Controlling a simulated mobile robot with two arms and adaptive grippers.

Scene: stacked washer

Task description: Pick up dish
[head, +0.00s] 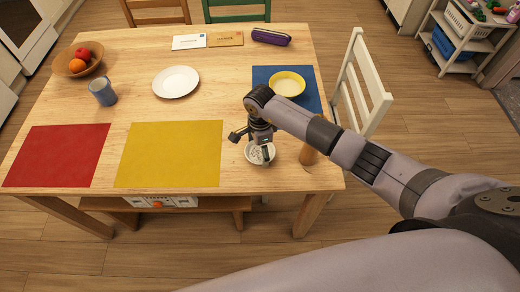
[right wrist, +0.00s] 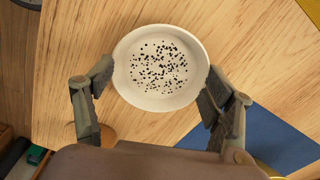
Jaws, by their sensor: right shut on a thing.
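A small white dish with black speckles (head: 254,157) is near the table's front edge, left of a wooden cylinder. It also shows in the right wrist view (right wrist: 160,68), seen from above and looking level. My right gripper (head: 262,143) reaches down over the dish. In the right wrist view its two fingers (right wrist: 154,88) stand on either side of the dish and are shut on its rim. I cannot tell whether the dish touches the table or hangs just above it. My left gripper is not in view.
The wooden table (head: 225,70) also holds a yellow bowl (head: 287,83) on a blue mat (head: 262,75), a white plate (head: 176,82), a blue mug (head: 102,92), a fruit bowl (head: 63,69), red and yellow mats, and a wooden cylinder (head: 309,154). A white chair (head: 360,85) stands at right.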

